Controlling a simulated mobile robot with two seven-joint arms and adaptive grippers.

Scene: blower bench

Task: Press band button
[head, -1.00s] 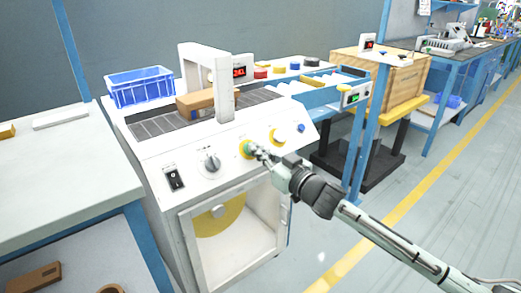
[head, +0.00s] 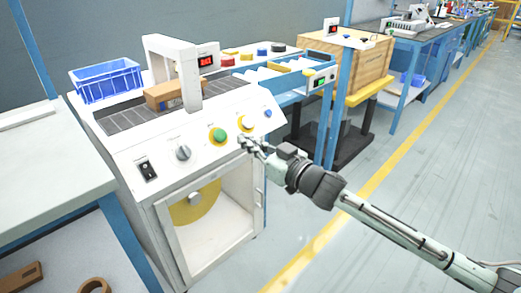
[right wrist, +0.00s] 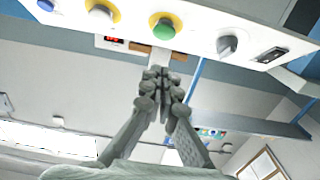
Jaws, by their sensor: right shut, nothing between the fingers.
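The machine's sloped white front panel (head: 205,158) carries a green button (head: 219,136) on a yellow ring, a white button (head: 247,123) on a yellow ring, a small blue button (head: 268,113), a grey knob (head: 183,153) and a black switch (head: 148,170). No readable label shows which is the band button. My right gripper (head: 248,143) is shut and empty, just in front of the panel, below the white button and right of the green one. In the right wrist view the shut fingertips (right wrist: 160,80) lie below the green button (right wrist: 164,27), apart from it. My left gripper is not in view.
A brown box (head: 165,94) lies on the machine top under the white arch (head: 186,75). A blue crate (head: 105,82) stands at the left. A blue post (head: 340,110) and a wooden crate (head: 350,62) stand to the right. The floor at the right is clear.

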